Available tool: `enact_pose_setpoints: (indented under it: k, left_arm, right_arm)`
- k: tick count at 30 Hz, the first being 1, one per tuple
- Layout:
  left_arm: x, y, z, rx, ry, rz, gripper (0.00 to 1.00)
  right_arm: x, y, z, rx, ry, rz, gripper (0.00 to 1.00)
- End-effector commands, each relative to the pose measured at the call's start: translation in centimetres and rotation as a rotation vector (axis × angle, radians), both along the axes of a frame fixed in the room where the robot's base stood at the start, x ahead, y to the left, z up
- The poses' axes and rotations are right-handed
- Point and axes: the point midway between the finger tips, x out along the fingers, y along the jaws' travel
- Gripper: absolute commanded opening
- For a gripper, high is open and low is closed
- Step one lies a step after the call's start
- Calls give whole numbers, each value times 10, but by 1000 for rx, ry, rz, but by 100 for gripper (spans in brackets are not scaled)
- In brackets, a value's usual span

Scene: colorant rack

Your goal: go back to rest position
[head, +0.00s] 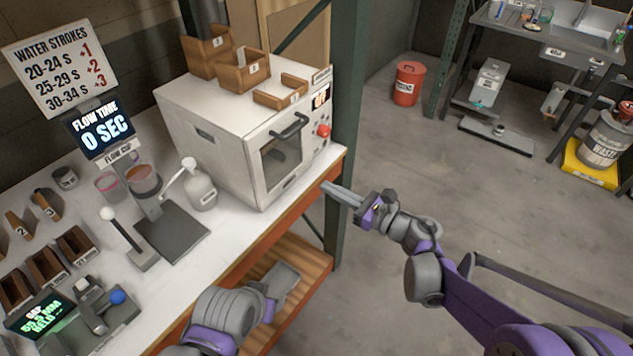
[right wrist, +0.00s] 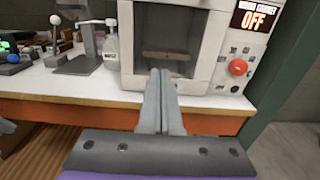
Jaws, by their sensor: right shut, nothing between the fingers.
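My right gripper (head: 342,194) is in the head view in front of the bench's right front corner, below the white oven. Its fingers are shut and hold nothing. In the right wrist view its two fingers (right wrist: 160,100) lie together and point at the oven front. My left arm comes in at the bottom of the head view, near the bench's front edge. Its end (head: 282,284) lies over the wooden lower shelf, and I cannot tell whether its fingers are open or shut.
The white oven (head: 225,120) stands on the bench with its door shut; its display reads OFF in the right wrist view. A pump bottle (head: 201,190) and a flow cup stand (head: 172,232) are left of it. A green post (head: 345,110) rises at the bench corner.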

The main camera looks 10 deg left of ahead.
Motion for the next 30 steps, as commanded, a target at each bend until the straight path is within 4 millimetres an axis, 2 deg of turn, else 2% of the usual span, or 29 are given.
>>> enact_pose_setpoints:
  k: [8,11,13,14,17,20,21,23,25,27,29,30]
  left_arm:
    - [0,0,-1,0,0,0,50]
    - [0,0,0,0,0,0,50]
    - [0,0,0,0,0,0,50]
    - [0,0,0,0,0,0,50]
    - [0,0,2,0,-1,0,50]
    - [1,0,3,0,-2,0,50]
    - [1,0,3,0,-2,0,50]
    - [1,0,4,0,-2,0,50]
    - [2,0,5,0,-3,0,50]
    - [2,0,6,0,-3,0,50]
    - [2,0,7,0,-4,0,50]
    - [2,0,7,0,-4,0,50]
  right_arm:
    - [-3,-8,1,2,1,-2,0]
    - [2,-15,12,40,43,-53,0]
    - [11,-29,30,120,124,-146,0]
    - [16,-39,40,169,174,-200,0]
    - [31,-87,73,413,402,-427,0]
    - [33,-150,89,735,673,-663,0]
    - [28,-175,88,873,781,-748,0]
    - [15,-210,80,1091,943,-870,0]
    - [-9,-246,61,1355,1127,-1002,0]
    - [-43,-274,34,1629,1304,-1127,0]
    - [-78,-288,7,1863,1445,-1228,0]
    - [-101,-294,-10,2010,1527,-1292,0]
